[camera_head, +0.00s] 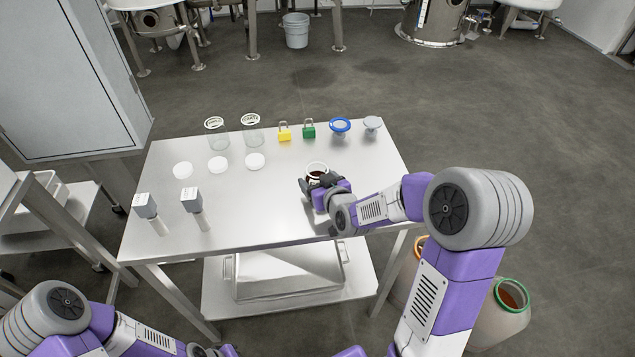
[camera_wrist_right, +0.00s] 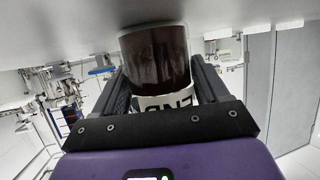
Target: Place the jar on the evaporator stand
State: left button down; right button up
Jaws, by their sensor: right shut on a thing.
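The jar (camera_head: 317,170) has a white rim and dark brown contents. It is at the right part of the steel table (camera_head: 270,215). In the right wrist view the jar (camera_wrist_right: 155,58) shows dark, with a white band with black letters. My right gripper (camera_head: 314,183) is shut on the jar, one finger on each side. The jar is at or just above the table top; I cannot tell if it touches. Tanks on metal legs (camera_head: 187,38) stand at the top of the head view; I cannot tell which part is the evaporator stand. My left gripper's fingers are out of view.
The floor beyond is mostly clear, with a bucket (camera_head: 296,31).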

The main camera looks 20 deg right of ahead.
jog(key=shift+r, duration=0.1)
jog(key=o, duration=1.4)
jog(key=shift+c, duration=0.2)
jog(key=shift+s+r, duration=0.1)
jog(key=v, duration=0.6)
jog(key=shift+s+r+p, duration=0.1)
jog(key=shift+s+p, duration=0.05)
jog(key=shift+p, duration=0.15)
jog(key=b+v, duration=0.2)
jog(key=b, duration=0.2)
jog(key=shift+s, duration=0.45)
jog(key=shift+b+v, duration=0.95)
jog(key=shift+v, duration=0.35)
